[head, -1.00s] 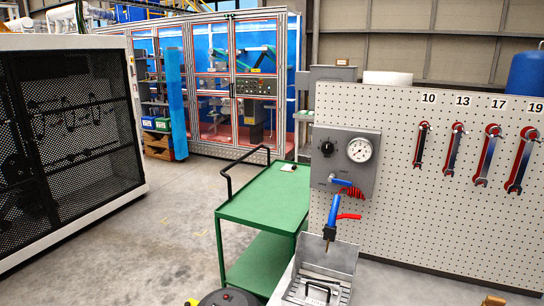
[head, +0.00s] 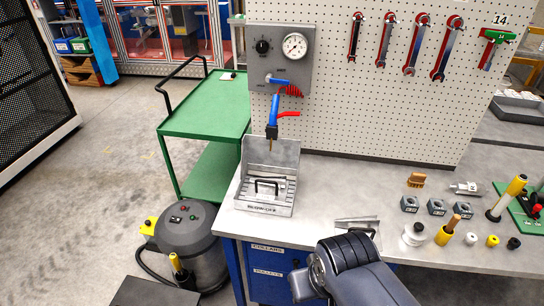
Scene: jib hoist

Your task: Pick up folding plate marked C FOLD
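I cannot read a C FOLD mark on anything. A flat grey metal piece (head: 357,221) lies on the bench just beyond my arm, which hides part of it; I cannot tell whether it is the folding plate. My dark arm comes in at the bottom centre, over the bench's front edge. My gripper cannot be made out.
A metal tray (head: 262,208) with a raised back and black handle stands on the bench (head: 318,183), left. A green cart (head: 205,112) and grey vacuum (head: 189,232) stand left. A pegboard (head: 340,115) rises behind.

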